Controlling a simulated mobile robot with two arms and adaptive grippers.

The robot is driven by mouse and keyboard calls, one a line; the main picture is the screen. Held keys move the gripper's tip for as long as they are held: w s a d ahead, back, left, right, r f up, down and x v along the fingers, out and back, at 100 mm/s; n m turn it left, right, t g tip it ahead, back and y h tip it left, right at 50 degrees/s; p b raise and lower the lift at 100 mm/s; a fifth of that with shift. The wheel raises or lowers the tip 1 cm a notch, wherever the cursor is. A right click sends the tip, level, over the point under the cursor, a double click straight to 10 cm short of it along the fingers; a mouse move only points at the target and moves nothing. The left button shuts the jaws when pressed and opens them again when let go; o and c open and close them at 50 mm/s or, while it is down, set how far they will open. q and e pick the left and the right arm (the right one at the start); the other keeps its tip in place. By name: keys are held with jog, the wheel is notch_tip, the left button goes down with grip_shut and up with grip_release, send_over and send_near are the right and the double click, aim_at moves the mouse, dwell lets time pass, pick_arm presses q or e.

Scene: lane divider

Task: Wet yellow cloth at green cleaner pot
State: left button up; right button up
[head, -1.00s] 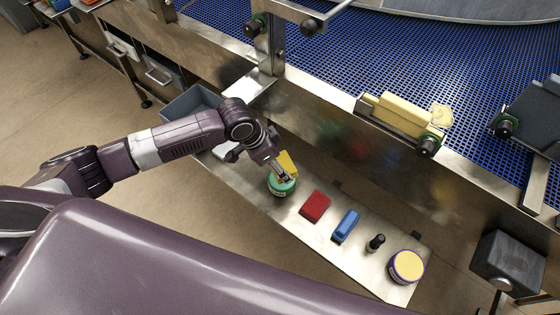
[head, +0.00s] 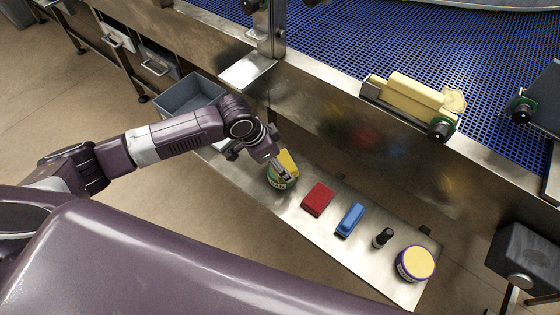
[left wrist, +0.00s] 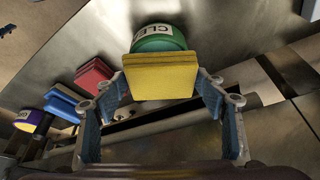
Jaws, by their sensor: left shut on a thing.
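My left gripper (head: 284,172) is shut on the folded yellow cloth (head: 288,161) right at the green cleaner pot (head: 279,182). In the left wrist view the cloth (left wrist: 160,77) lies between the two fingers (left wrist: 163,98) and covers part of the green pot (left wrist: 158,39). The pot's white label shows beyond it. The cloth overlaps the pot's top; whether they touch I cannot tell. My right gripper is in neither view.
The pot stands on a narrow steel shelf (head: 290,215). A grey bin (head: 187,96) lies behind; the blue belt (head: 400,45) runs above.

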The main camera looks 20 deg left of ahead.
pick_arm(q)
jog(key=shift+f, duration=0.6)
dwell(1.1)
notch_tip(320, 180, up, 7)
jog(key=p, duration=0.8)
jog(key=shift+r, duration=0.1)
dwell(0.3)
dwell(0.4)
